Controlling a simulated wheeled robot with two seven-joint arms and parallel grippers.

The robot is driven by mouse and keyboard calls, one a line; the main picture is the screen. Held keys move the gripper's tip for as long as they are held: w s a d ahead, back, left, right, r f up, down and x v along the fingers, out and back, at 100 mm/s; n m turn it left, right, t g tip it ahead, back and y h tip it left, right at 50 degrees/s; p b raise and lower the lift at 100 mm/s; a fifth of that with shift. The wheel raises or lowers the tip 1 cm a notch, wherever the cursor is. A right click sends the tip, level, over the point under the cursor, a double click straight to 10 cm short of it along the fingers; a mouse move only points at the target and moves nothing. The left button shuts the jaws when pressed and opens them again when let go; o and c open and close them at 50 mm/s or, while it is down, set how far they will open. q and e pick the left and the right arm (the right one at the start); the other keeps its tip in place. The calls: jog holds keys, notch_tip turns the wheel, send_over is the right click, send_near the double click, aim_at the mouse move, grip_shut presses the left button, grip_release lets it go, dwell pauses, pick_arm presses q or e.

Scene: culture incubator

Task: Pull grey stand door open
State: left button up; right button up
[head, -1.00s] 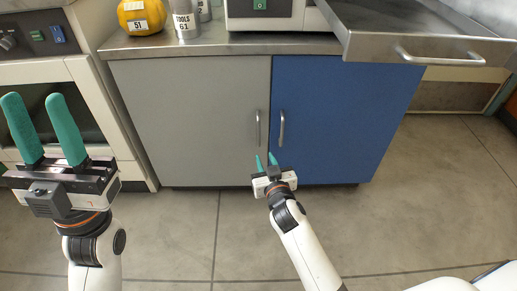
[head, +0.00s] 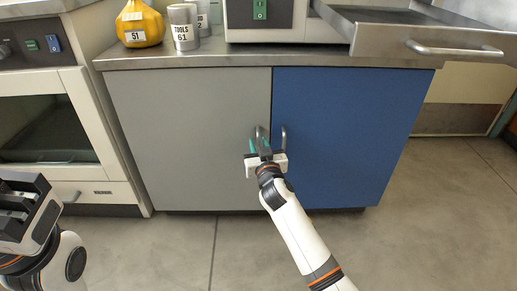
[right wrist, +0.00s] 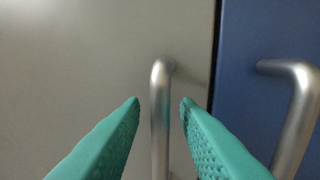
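The grey stand door (head: 190,140) is closed, next to the blue door (head: 345,140). Its vertical metal handle (right wrist: 160,115) stands near the door's right edge and is partly hidden behind my gripper in the head view. My right gripper (head: 260,146) is at this handle. In the right wrist view its green fingertips (right wrist: 160,103) are spread apart, one on each side of the grey door's handle, with gaps showing on both sides. My left gripper (head: 25,205) is at the lower left of the head view; its fingers are not visible there.
The blue door's handle (right wrist: 298,115) is close to the right of my right gripper. A metal drawer (head: 440,40) sticks out above the blue door at the right. A yellow bottle (head: 139,24) and grey canisters (head: 184,27) stand on the countertop. A white oven-like unit (head: 50,125) stands at left.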

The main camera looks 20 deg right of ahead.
jog(key=shift+w, duration=0.4)
jog(key=shift+c, duration=0.6)
grip_shut()
